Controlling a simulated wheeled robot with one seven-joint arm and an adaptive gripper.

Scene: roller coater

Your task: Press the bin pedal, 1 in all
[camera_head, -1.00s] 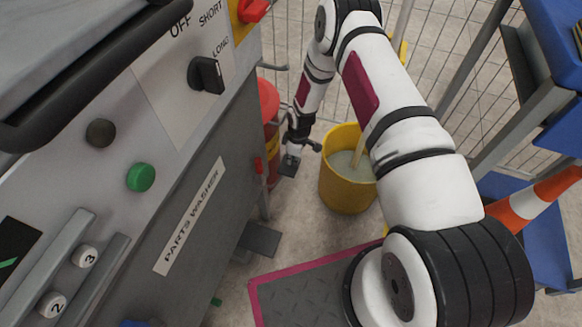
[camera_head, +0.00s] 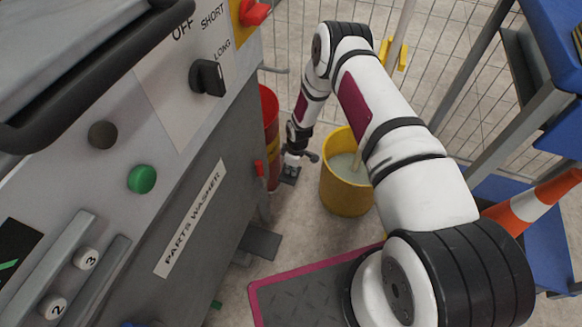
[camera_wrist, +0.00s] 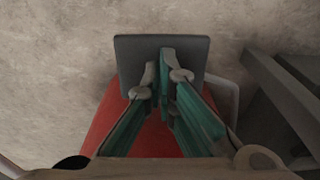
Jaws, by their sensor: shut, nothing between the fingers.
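The red bin (camera_head: 271,118) stands beyond the parts washer's far corner, partly hidden by the washer and my arm. Its dark grey pedal (camera_head: 289,179) sticks out low at its front. My gripper (camera_head: 291,167) points down at the pedal. In the wrist view the flat pedal plate (camera_wrist: 133,52) lies under the fingertips of my gripper (camera_wrist: 167,72), with the red bin (camera_wrist: 105,122) behind the fingers. The fingers are together and empty. The tips overlap the plate and look in contact with it, though the exact contact is hard to see.
A yellow bucket (camera_head: 346,193) with a mop handle stands right of my gripper. The parts washer (camera_head: 185,235) fills the left, with another grey pedal (camera_head: 261,243) low at its side. A wire fence (camera_head: 455,50) is behind; a striped cone (camera_head: 530,208) stands right.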

